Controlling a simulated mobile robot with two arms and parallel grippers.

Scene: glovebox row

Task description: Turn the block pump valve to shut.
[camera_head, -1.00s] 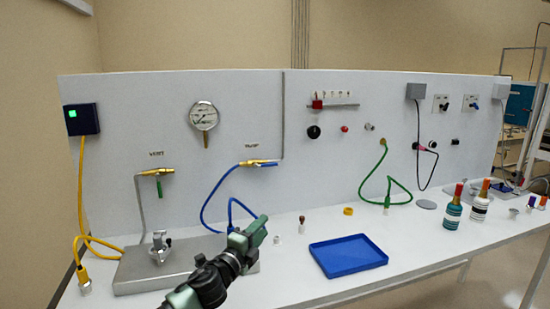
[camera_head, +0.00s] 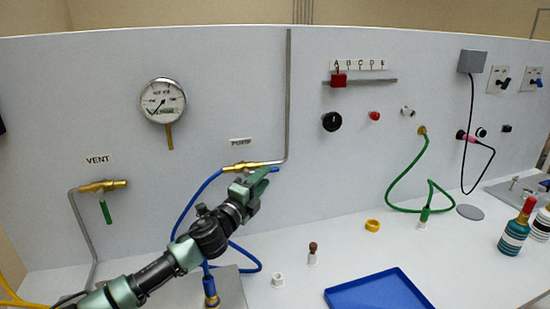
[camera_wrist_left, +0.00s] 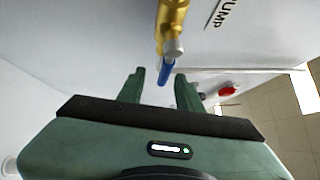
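The pump valve (camera_head: 243,167) is a brass body on the upright panel, under the PUMP label (camera_head: 241,142). Its blue handle (camera_head: 275,169) points right, in line with the body. My left gripper (camera_head: 262,180) is just in front of the valve and hides part of it. In the left wrist view, its two green fingers (camera_wrist_left: 161,88) are apart, with the blue handle (camera_wrist_left: 166,72) near the gap between their tips. I cannot tell whether they touch it. My right gripper is not in view.
The vent valve (camera_head: 103,186) with a green handle hanging down is at left, below a round gauge (camera_head: 162,101). A blue hose (camera_head: 203,192) loops under the pump valve. A blue tray (camera_head: 380,290), a small brown-topped piece (camera_head: 312,252) and a yellow ring (camera_head: 373,226) are on the bench.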

